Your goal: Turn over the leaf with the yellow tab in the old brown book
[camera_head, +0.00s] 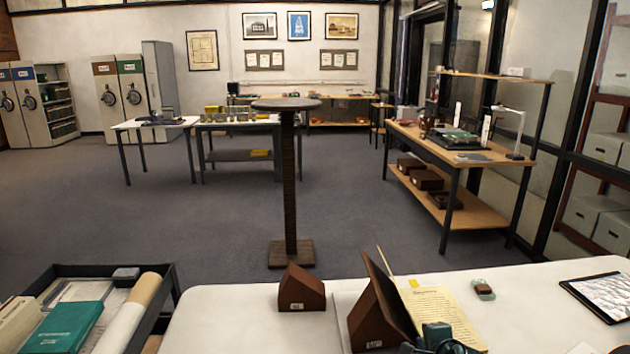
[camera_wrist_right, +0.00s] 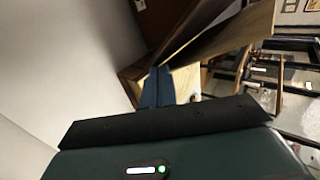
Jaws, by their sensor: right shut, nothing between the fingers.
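The old brown book lies open on the white table at the front of the head view. Its brown cover (camera_head: 392,292) stands tilted up against a brown wedge. Its cream written page (camera_head: 447,308) lies to the right, with a small yellow tab (camera_head: 414,284) at the top edge. A thin pale strip, perhaps a leaf seen edge-on, rises beside the cover. My right gripper (camera_head: 437,332) is over the lower part of the page, shut and empty. In the wrist view its blue fingers (camera_wrist_right: 157,87) are together in front of the pale page (camera_wrist_right: 185,82). My left gripper is out of view.
One brown wedge (camera_head: 370,325) supports the cover; another (camera_head: 302,290) stands to its left. A dark-edged cart (camera_head: 95,269) with books and rolls stands left. The table (camera_head: 225,310) is bare at left.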

